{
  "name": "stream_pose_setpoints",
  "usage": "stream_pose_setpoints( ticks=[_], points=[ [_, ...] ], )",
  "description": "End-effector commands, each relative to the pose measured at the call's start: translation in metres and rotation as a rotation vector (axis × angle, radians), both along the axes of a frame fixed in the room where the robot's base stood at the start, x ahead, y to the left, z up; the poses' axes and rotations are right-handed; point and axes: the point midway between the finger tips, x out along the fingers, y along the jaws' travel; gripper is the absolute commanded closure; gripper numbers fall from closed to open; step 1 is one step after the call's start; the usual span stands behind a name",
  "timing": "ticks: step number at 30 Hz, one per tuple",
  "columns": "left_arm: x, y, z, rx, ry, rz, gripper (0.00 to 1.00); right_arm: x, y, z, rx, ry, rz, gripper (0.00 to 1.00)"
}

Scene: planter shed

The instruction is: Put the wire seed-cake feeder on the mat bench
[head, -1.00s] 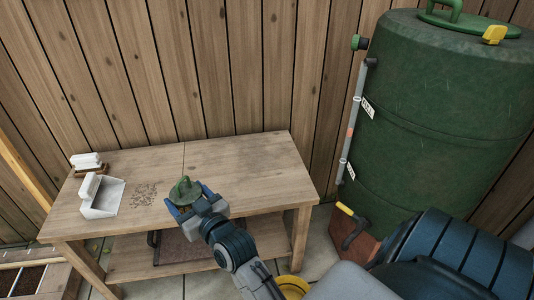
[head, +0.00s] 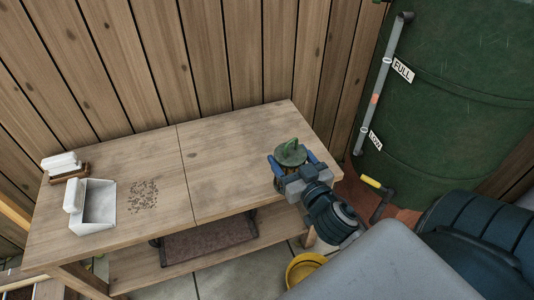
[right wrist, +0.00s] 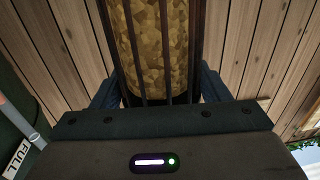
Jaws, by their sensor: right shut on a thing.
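The wire seed-cake feeder (head: 290,153) shows its round green top with a handle in the head view. My right gripper (head: 292,166) is shut around it, over the right end of a wooden bench (head: 228,165). In the right wrist view the feeder's dark wire bars and golden seed cake (right wrist: 165,45) stand between the fingers. Whether its base touches the bench top is hidden. I cannot tell whether this bench is the mat bench; a brown mat-like piece (head: 210,240) lies on its lower shelf. My left gripper is not in view.
A white dustpan (head: 92,207), a brush (head: 64,165) and scattered seeds (head: 142,195) occupy the bench's left part. Its middle is clear. A green water barrel (head: 455,100) with a yellow-handled tap (head: 375,184) stands at right. A yellow bucket (head: 304,269) stands on the floor in front.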

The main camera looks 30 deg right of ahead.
Motion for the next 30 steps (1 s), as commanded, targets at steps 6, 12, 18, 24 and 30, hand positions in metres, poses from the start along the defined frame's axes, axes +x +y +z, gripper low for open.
stream_pose_setpoints(
  ticks=[6,12,18,24,30],
  points=[
    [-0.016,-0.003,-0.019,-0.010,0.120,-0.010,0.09,0.042,-0.010,0.000,0.002,-0.005,-0.002,0.64],
    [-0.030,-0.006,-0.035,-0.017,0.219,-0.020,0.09,0.093,-0.021,-0.005,0.003,-0.006,-0.001,0.64],
    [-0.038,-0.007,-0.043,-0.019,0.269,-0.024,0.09,0.137,-0.031,-0.011,0.002,-0.003,-0.001,0.64],
    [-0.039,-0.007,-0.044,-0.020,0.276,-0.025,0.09,0.153,-0.034,-0.014,0.002,-0.001,0.000,0.64],
    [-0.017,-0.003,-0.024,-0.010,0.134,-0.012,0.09,0.153,-0.034,-0.033,0.001,0.001,0.000,0.64]
  ],
)
